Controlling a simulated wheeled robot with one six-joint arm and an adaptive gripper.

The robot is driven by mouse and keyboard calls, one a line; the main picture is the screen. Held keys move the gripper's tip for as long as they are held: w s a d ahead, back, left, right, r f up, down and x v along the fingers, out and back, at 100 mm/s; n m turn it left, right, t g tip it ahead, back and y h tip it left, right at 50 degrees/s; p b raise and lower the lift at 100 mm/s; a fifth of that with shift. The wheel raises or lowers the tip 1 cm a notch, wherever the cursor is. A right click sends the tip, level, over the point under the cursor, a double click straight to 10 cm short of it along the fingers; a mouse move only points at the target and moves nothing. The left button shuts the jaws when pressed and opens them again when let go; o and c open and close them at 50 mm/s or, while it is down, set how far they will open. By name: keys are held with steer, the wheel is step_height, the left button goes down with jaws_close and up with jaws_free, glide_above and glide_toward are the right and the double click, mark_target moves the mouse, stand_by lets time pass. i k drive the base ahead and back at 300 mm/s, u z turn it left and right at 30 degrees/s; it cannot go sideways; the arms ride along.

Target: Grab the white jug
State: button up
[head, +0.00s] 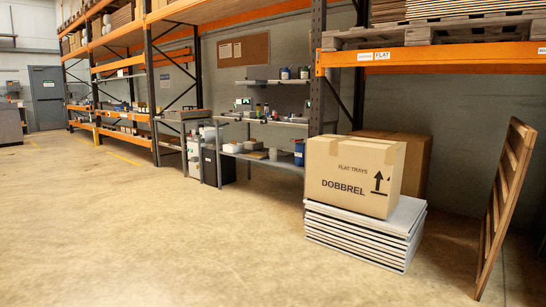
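I cannot make out a white jug for certain. A small white container (208,132) stands at the left end of the grey workbench shelving, too far off to tell its shape. My gripper is not in view.
The workbench shelving (262,121) stands against the back wall, with a blue bucket (299,152) at its right. A cardboard box (352,176) sits on stacked flat trays (365,236) at right. A wooden pallet (505,200) leans nearby. The floor at left and centre is clear.

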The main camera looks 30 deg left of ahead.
mark_target(272, 156)
steer(key=u, duration=0.35)
steer(key=i, duration=0.7)
steer(key=u, duration=1.2)
steer(key=i, duration=2)
steer(key=u, duration=0.7)
steer(key=i, duration=3.8)
steer(key=z, duration=0.6)
steer(key=i, duration=1.35)
steer(key=z, duration=1.85)
steer(key=i, duration=1.1)
steer(key=z, duration=0.75)
